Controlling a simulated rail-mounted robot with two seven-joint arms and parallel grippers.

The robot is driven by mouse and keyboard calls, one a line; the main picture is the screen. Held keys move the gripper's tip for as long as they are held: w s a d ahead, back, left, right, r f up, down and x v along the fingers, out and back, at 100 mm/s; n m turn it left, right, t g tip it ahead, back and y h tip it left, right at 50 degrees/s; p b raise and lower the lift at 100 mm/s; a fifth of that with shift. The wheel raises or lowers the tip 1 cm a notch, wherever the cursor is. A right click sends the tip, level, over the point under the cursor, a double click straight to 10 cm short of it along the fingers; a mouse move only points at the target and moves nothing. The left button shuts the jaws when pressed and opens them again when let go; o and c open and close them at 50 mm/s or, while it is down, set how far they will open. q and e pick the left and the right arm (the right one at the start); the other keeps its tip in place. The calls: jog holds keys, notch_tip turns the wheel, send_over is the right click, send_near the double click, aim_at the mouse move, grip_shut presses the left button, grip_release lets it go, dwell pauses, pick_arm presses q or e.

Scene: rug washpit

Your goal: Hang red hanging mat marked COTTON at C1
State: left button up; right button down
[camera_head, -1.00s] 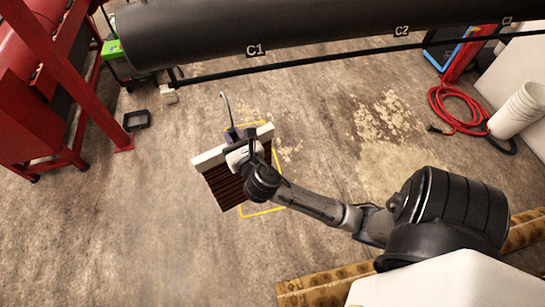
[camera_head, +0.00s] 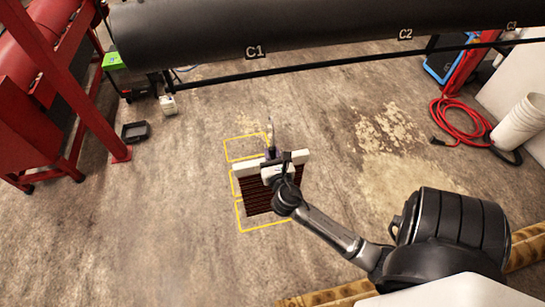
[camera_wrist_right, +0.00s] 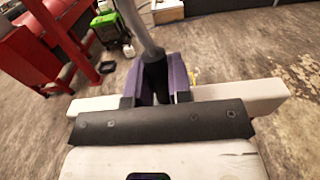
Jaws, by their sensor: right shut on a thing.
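The red hanging mat (camera_head: 258,199) is dark red and striped, with a white bar along its top edge and a grey hook rising from it. The white bar (camera_wrist_right: 245,96) and the hook (camera_wrist_right: 137,25) also show in the right wrist view. My right gripper (camera_head: 271,157) is shut on the mat at the base of the hook, with purple pieces either side of the dark stem. The mat hangs nearly level, below and apart from the black rail (camera_head: 300,70). No COTTON lettering is readable. My left gripper is out of view.
Yellow outlines (camera_head: 245,148) mark the floor around the mat. A red machine frame (camera_head: 75,85) stands at left. The floor between the mat and the rail is clear.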

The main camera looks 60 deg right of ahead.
jog(key=b+x, duration=0.9)
jog(key=x, duration=1.9)
jog(key=shift+b, duration=0.35)
dwell(1.4)
jog(key=shift+w+d+r, duration=0.1)
dwell(0.4)
